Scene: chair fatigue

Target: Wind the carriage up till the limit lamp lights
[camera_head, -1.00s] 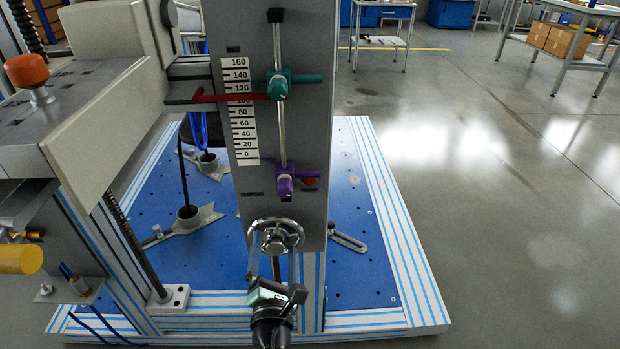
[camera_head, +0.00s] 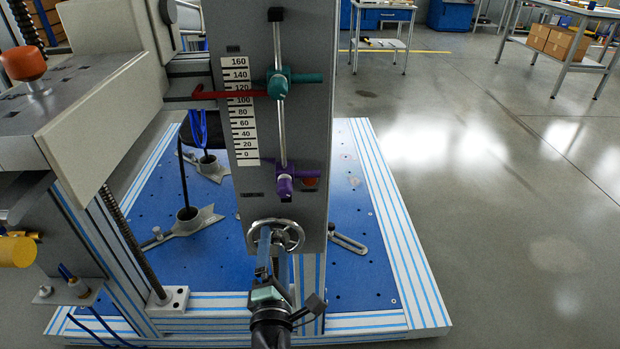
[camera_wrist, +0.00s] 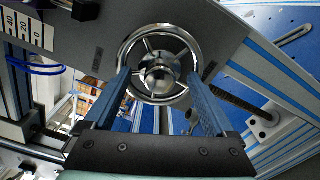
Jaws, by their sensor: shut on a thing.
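The chrome handwheel (camera_head: 275,236) is on the lower front of the grey upright column (camera_head: 300,135). It also shows in the wrist view (camera_wrist: 158,64). My gripper (camera_head: 265,240) is shut on the wheel, with a blue finger on each side of its rim in the wrist view (camera_wrist: 159,90). A red pointer (camera_head: 232,94) on the carriage lies across the white scale (camera_head: 240,112), between 100 and 120. A teal block (camera_head: 280,83) and a purple block (camera_head: 285,184) sit on a thin vertical rod.
The rig stands on a blue base plate (camera_head: 350,270) with striped edges. A grey beam with an orange knob (camera_head: 24,64) stands at the left, with a yellow cylinder (camera_head: 18,251) below. Open floor lies to the right; benches stand at the back.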

